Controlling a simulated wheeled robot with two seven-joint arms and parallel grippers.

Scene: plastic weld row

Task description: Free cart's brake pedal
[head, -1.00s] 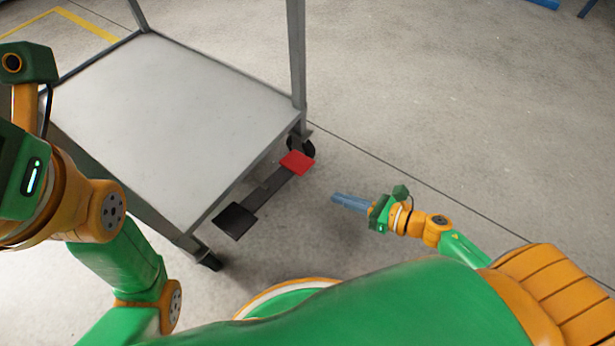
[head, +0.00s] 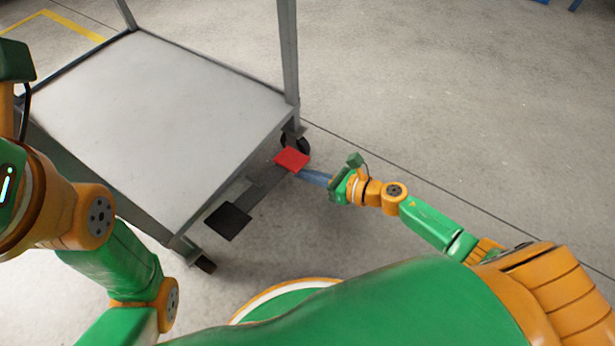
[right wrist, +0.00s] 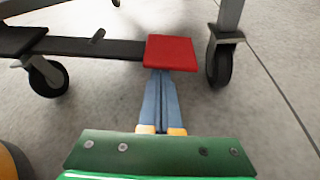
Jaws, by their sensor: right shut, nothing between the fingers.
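The cart (head: 160,105) is a grey metal trolley at the left of the head view. Along its near right side runs a dark pedal bar (head: 258,194) with a red pad (head: 292,159) at the far end and a black pad (head: 228,221) at the near end. My right gripper (head: 303,173) is shut and empty, its blue fingers pointing at the red pad. In the right wrist view the fingertips (right wrist: 158,74) meet the near edge of the red pad (right wrist: 171,53); I cannot tell whether they touch it or reach beneath it. My left gripper is out of view.
A black caster (head: 296,143) stands just beyond the red pad and shows at its right in the right wrist view (right wrist: 219,63). Another caster (head: 205,264) is at the cart's near corner. The concrete floor right of the cart is clear.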

